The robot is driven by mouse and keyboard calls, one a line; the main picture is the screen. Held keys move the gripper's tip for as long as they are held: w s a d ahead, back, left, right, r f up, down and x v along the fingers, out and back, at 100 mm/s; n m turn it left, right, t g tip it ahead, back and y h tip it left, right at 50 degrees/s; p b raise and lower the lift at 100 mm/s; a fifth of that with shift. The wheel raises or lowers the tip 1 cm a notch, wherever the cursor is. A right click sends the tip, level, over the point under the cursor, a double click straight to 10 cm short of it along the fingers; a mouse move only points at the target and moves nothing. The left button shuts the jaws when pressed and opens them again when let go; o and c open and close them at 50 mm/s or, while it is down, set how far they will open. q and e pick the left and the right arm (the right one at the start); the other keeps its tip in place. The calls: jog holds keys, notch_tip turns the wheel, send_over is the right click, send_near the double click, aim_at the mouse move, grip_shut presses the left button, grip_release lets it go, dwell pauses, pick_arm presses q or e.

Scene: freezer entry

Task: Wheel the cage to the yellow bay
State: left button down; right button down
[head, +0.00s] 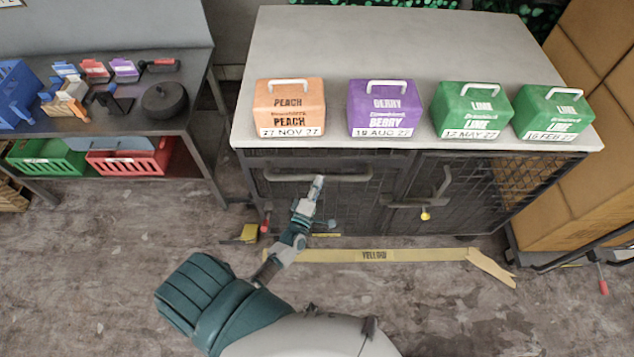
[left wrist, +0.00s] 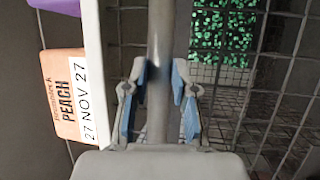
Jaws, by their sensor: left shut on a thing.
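The cage (head: 350,212) is a dark wire-mesh cart with a pale grey top, standing in the middle of the head view. Its front has a horizontal handle bar (head: 275,177), which crosses the left wrist view upright (left wrist: 158,40). My left gripper (head: 318,184) is shut on this bar; its blue-padded fingers (left wrist: 158,100) sit on both sides of it. Yellow floor tape (head: 300,255) marked "YELLOW" lies just in front of the cage's base. The rest of the bay's outline is mostly hidden by the cage. My right gripper is not in view.
On the cage top stand a peach box (head: 289,105), a berry box (head: 383,105) and two lime boxes (head: 472,108). A tool bench (head: 120,125) stands left. A cart of brown cartons (head: 590,120) stands close at right. The near floor is clear.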

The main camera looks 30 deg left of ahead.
pick_arm(q)
jog(key=shift+w+d+r, duration=0.1)
jog(key=shift+d+r, duration=0.05)
jog(key=shift+r, duration=0.2)
jog(key=c, duration=0.9)
grip_release()
jog(key=shift+d, duration=0.25)
jog(key=shift+s+f, duration=0.1)
jog(key=shift+s, duration=0.15)
jog(key=v, duration=1.2)
jog(key=shift+w+d, duration=0.1)
jog(key=shift+f, duration=0.1)
